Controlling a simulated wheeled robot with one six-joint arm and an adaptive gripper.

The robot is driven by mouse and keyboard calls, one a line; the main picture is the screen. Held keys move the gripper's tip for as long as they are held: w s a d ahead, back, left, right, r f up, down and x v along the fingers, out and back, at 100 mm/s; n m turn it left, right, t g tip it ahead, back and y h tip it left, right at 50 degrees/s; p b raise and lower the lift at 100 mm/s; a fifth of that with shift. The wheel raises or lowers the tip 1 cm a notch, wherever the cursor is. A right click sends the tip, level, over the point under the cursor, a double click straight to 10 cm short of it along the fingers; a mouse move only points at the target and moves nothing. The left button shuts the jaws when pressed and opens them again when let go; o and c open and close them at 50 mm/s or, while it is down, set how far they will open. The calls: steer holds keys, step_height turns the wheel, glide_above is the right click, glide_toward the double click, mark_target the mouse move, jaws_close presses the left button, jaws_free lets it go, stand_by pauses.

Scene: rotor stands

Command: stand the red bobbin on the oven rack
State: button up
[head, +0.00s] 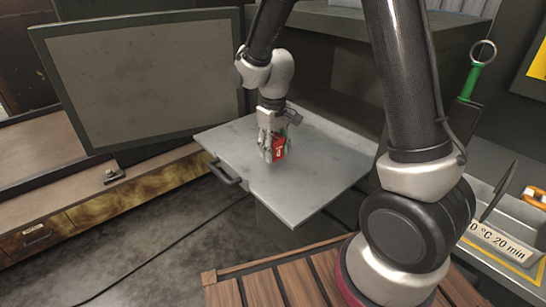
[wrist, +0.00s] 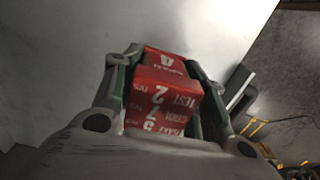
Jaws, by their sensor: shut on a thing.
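My gripper (head: 272,152) is shut on a red, box-shaped thing (head: 279,149) with white lettering. In the wrist view the red thing (wrist: 168,98) sits between the two green-lined fingers (wrist: 165,75); its flat faces look like a block, and I see no clear bobbin shape. The gripper is over the far middle part of a flat grey slab (head: 290,200) with a dark handle on its left edge. I cannot tell whether the red thing touches the slab. No wire rack is clearly visible in either view.
A framed grey panel (head: 145,78) stands at the left above a wooden drawer unit (head: 110,205). A green-handled ring tool (head: 471,82) is at the right, above a labelled metal tray (head: 500,242). The slab's front part is clear.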

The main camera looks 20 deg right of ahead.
mark_target(274, 158)
steer(key=shift+f, duration=1.6)
steer(key=shift+f, duration=0.2)
steer(key=o, duration=1.2)
step_height(274, 158, up, 12)
steer(key=shift+r, duration=0.25)
steer(key=s+d+r+m+t, duration=0.2)
steer(key=s+d+r, duration=0.6)
steer(key=d+r, duration=0.1)
steer(key=s+d+r+m, duration=0.1)
steer(key=s+d, duration=0.1)
steer(key=s, duration=0.2)
steer(key=s+d+r+t, duration=0.1)
steer(key=s+d, duration=0.1)
steer(key=s, duration=0.3)
steer(key=s+d+r+m+t, duration=0.1)
steer(key=s+d, duration=0.1)
steer(key=s, duration=0.3)
steer(key=shift+d+r+m, duration=0.2)
steer(key=shift+r+m, duration=0.1)
